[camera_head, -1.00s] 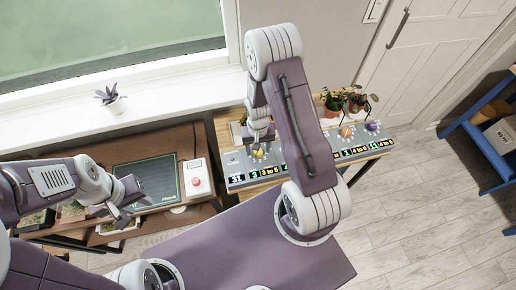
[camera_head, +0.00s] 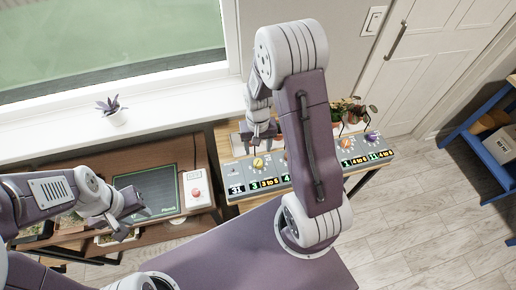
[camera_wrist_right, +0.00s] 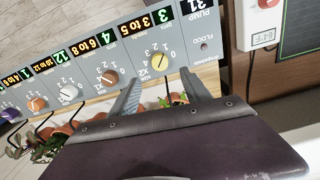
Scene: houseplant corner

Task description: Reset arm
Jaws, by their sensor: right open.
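My right arm reaches over the grey control panel (camera_head: 238,178), its elbow raised. My right gripper (camera_head: 262,138) is just above and behind the yellow knob (camera_head: 258,162) and apart from it. In the right wrist view the open, empty fingers (camera_wrist_right: 162,82) point toward the panel, with the yellow knob (camera_wrist_right: 160,62) beyond them. My left gripper (camera_head: 132,206) is at the lower left, in front of the dark board (camera_head: 155,190); its finger gap is not clear.
A red-button box (camera_head: 197,188) sits beside the dark board on a brown wooden table. Potted plants (camera_head: 345,110) stand behind the panel, partly hidden by my right arm. A small purple plant (camera_head: 113,110) is on the windowsill. Pale floor is clear at right.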

